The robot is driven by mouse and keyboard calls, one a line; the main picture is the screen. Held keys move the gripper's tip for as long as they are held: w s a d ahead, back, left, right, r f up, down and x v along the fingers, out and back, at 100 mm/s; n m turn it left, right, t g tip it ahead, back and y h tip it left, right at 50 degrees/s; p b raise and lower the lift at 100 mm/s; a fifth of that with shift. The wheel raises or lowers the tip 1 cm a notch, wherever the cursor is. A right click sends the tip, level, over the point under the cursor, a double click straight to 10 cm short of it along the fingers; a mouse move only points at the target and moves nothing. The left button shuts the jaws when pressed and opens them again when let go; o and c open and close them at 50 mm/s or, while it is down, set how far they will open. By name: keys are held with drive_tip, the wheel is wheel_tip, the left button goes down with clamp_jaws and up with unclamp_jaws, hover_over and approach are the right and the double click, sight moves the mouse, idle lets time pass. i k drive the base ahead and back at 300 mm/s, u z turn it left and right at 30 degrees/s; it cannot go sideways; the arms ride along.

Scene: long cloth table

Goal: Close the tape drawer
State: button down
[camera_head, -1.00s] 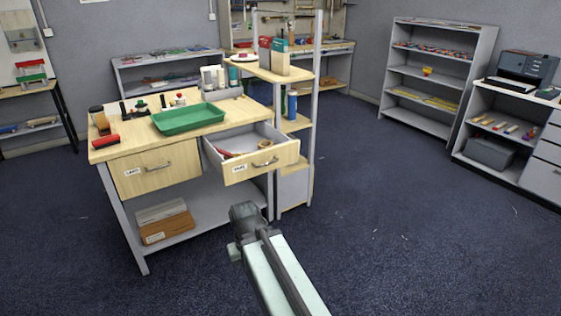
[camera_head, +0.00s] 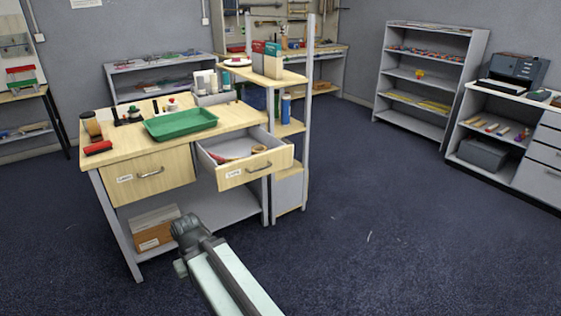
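The tape drawer (camera_head: 257,173) is the right-hand drawer of the wooden workbench (camera_head: 131,146). It is pulled out, with its front standing well forward of the bench. A pale label is on its front, too small to read surely, and a dark bar handle (camera_head: 259,167) sits near the middle. A tan roll (camera_head: 259,149) and something red lie inside. My gripper (camera_head: 185,228) is at the end of my arm, in front of the bench, below and left of the open drawer and apart from it. Its fingers are not clear.
The left drawer (camera_head: 147,178) is shut. A green tray (camera_head: 181,123) and several small items stand on the bench top. A cardboard box (camera_head: 153,238) is on the lower shelf. A narrow shelf unit (camera_head: 290,128) stands right beside the drawer. The floor to the right is clear.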

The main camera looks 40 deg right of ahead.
sight(238, 143)
drive_tip(key=i, duration=0.85)
drive_tip(key=u, duration=0.05)
